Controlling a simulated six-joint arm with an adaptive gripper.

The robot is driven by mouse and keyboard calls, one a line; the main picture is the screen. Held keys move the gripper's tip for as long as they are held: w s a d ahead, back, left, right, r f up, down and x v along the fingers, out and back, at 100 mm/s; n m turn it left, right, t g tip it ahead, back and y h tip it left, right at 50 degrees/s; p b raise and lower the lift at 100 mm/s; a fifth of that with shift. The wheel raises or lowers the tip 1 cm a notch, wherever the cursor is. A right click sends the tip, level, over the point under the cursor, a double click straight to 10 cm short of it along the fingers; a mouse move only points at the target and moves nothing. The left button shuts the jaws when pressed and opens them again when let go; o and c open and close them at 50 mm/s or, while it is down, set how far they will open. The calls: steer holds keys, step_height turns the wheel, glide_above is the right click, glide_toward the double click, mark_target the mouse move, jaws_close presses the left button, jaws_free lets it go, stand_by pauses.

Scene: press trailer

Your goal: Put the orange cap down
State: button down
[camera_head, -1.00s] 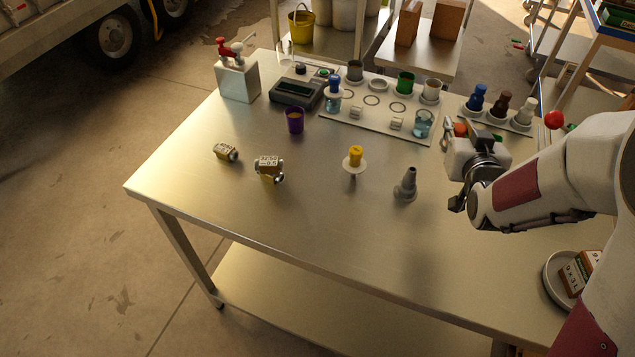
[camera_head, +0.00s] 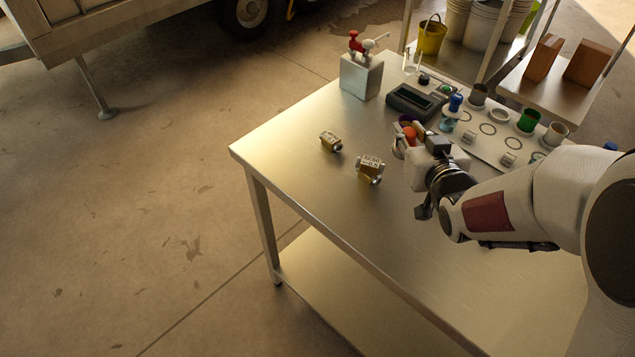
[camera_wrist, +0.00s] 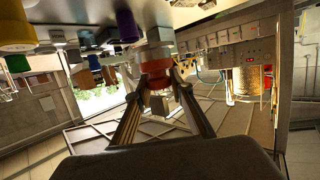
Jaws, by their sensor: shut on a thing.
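The orange cap (camera_head: 409,133) is at the tip of my gripper (camera_head: 404,139) in the head view, partly covered by the gripper. In the wrist view my gripper (camera_wrist: 158,88) has both fingers closed in on the orange cap (camera_wrist: 154,67). The cap appears held above the steel table (camera_head: 310,118); the exact gap cannot be told. The purple cup (camera_head: 406,118) is just behind the gripper and partly hidden. It also shows in the wrist view (camera_wrist: 127,27), beside the held cap.
A dark scale (camera_head: 415,101) and a board with cups (camera_head: 487,140) are behind. A metal box (camera_head: 361,76) stands at the back left. The left front table is clear.

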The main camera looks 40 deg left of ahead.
steer(key=s+a+n+g+y, duration=0.2)
steer(key=s+a+n+g, duration=0.1)
steer(key=s+a, duration=1)
steer(key=shift+s+a+f+n+g, duration=0.15)
steer(key=shift+a+f+n+g, duration=0.25)
steer(key=shift+a+f+g, duration=0.15)
steer(key=shift+d, duration=0.1)
steer(key=shift+f, duration=3.05)
steer(key=shift+f, duration=1.85)
steer(key=shift+f, duration=0.1)
steer(key=c, duration=1.8)
jaws_free()
